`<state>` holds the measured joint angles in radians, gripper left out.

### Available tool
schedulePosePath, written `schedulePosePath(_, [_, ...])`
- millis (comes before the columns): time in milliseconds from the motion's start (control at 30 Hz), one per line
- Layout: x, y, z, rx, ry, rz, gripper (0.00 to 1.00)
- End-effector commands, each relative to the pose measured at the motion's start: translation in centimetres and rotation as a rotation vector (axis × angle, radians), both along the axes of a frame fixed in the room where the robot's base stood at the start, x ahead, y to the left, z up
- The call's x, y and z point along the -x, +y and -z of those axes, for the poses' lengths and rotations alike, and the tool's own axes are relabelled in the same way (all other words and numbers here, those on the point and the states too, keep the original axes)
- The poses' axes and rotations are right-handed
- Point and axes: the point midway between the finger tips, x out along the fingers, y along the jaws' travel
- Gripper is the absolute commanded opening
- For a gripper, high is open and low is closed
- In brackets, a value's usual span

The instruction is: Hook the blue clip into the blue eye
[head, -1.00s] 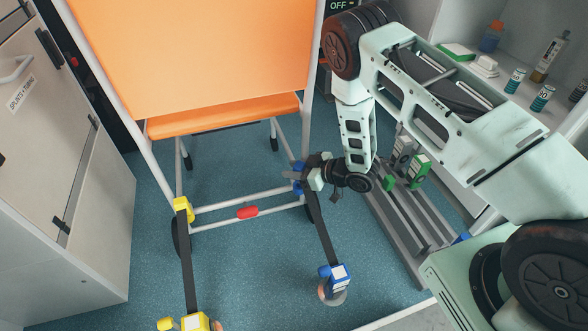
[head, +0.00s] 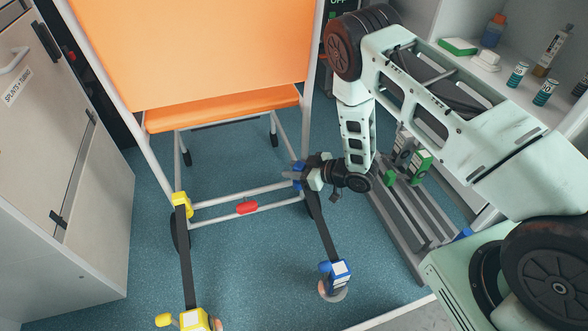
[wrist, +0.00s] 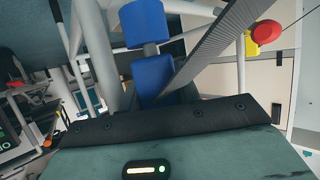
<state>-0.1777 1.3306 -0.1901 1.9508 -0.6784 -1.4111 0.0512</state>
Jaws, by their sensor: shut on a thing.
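My gripper (head: 299,176) is at the lower right of the orange chair's frame, shut on the blue clip (wrist: 153,76). A dark strap (head: 322,228) runs from the clip down to the blue floor reel (head: 337,275). The blue eye (head: 298,166) is on the chair's right rear leg, right at my fingertips. In the wrist view a blue block, seemingly the eye (wrist: 145,22), lies just beyond the clip with a grey piece between them. My fingers hide part of the clip, and I cannot tell whether it is hooked.
The orange chair (head: 200,55) stands ahead. A yellow fastening (head: 181,203) on its left leg is strapped to a yellow reel (head: 195,320). A red piece (head: 247,207) sits on the lower bar. Grey rails (head: 405,220) and a shelf lie right; a cabinet (head: 60,190) stands left.

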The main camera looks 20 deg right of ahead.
Motion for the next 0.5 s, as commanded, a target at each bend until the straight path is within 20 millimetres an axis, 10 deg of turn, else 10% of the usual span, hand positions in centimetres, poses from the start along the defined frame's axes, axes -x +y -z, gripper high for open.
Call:
schedulePosePath(267, [0.01, -0.01, 0.75, 0.0, 0.0, 0.0, 0.05])
schedulePosePath(300, [0.01, -0.01, 0.75, 0.0, 0.0, 0.0, 0.35])
schedulePosePath(367, [0.0, 0.0, 0.69, 0.0, 0.0, 0.0, 0.52])
schedulePosePath(500, [-0.07, -0.08, 0.67, 0.001, -0.001, 0.002, 0.58])
